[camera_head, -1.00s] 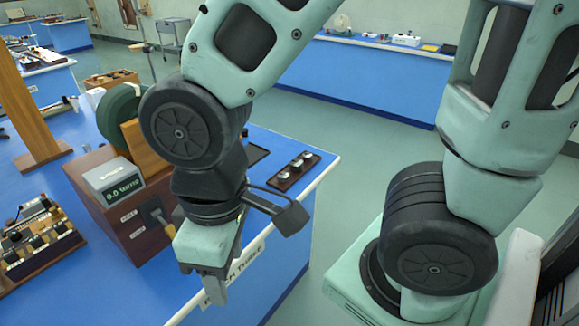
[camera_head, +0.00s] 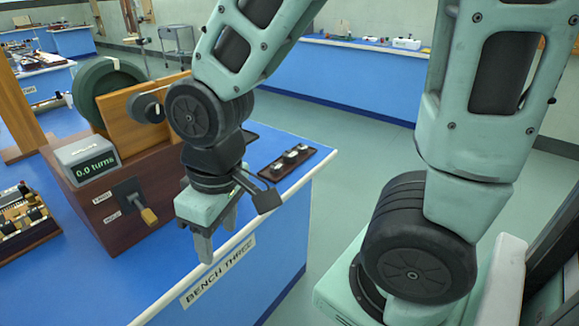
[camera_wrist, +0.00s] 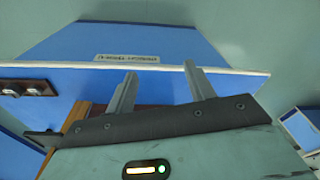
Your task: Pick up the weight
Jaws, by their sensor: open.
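A dark tray (camera_head: 287,163) with several small metallic pieces lies near the right end of the blue bench top. The pieces look like weights (camera_head: 291,155), but they are too small to tell which one the task means. The tray also shows at the left edge of the wrist view (camera_wrist: 24,88), with a few round pieces (camera_wrist: 38,86) on it. My gripper (camera_head: 217,236) points down near the bench's front edge, left of and nearer than the tray, apart from it. Its two fingers (camera_wrist: 160,75) are spread with nothing between them.
The bench edge carries a label (camera_head: 219,271). Open floor (camera_head: 350,170) lies right of the bench.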

